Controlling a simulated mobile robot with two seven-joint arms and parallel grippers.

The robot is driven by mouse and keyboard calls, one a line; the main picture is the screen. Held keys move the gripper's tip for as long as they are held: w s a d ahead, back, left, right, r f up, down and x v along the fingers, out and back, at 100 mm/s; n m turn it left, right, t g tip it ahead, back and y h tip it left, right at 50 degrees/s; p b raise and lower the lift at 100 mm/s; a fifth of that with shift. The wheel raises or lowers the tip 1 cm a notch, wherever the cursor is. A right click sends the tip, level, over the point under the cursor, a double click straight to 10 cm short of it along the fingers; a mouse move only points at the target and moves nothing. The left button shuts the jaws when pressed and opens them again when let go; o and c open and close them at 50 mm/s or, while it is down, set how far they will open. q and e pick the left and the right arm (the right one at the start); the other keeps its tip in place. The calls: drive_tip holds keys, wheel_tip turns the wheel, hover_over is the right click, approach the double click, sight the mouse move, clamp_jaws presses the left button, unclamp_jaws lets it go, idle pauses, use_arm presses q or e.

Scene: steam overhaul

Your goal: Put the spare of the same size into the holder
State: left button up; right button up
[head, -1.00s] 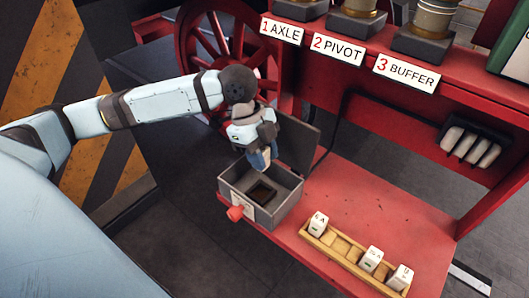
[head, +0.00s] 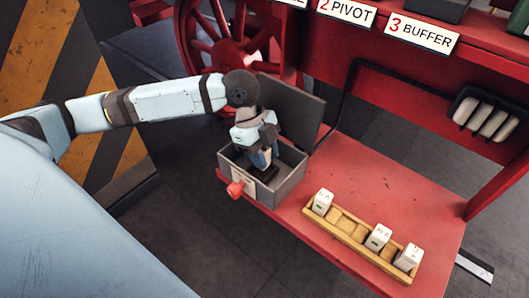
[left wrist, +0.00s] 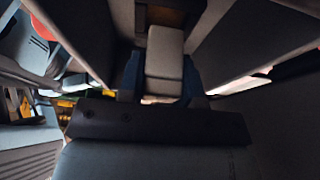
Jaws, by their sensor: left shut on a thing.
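My left gripper (head: 262,165) reaches down into an open grey box (head: 287,183) on the red bench. It is shut on a white block (left wrist: 165,52), which shows between the blue fingers in the left wrist view. In the head view the fingers hide the block. The dark holder inside the box is mostly hidden behind the gripper, and I cannot tell whether the block touches it. A wooden rack (head: 346,224) holds white marked blocks: one at its left end (head: 323,201), two toward its right (head: 378,237). My right gripper is not in view.
The box's dark lid (head: 291,108) stands open behind the gripper. The red bench (head: 375,185) is clear behind the rack. A dark holder with pale bars (head: 487,118) hangs at right.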

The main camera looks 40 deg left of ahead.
use_arm(q)
drive_tip(key=shift+r, duration=0.1)
drive_tip(key=shift+f+b, duration=0.3)
drive_tip(key=shift+f, duration=1)
idle(0.4)
drive_tip(key=o, duration=1)
drive_tip(key=b+v, duration=0.1)
drive_tip(key=v, duration=1.3)
drive_tip(key=shift+d, duration=0.1)
drive_tip(key=shift+s+f, duration=0.1)
